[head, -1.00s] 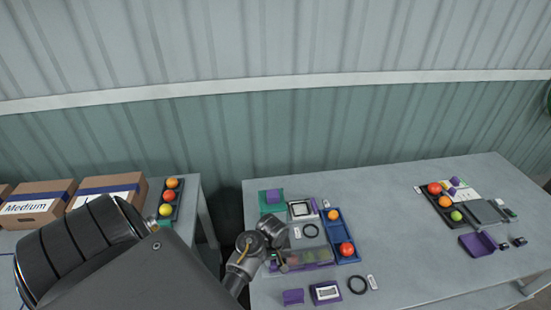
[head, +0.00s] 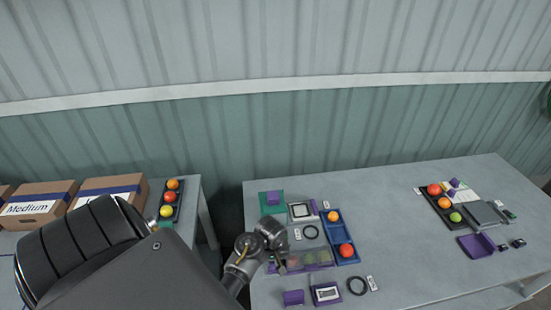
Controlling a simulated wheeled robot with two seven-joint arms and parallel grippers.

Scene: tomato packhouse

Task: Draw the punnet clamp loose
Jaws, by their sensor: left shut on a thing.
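The fingers and wrist hide most of the clamp. I cannot tell whether it still touches the punnet. My right gripper is out of view.
A blue tray (head: 347,228) with two tomatoes stands right of the punnet. Black rings, purple blocks and a label device (head: 326,293) lie around it. Boxes (head: 38,203) stand on the left table. The table's middle (head: 405,245) is clear.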

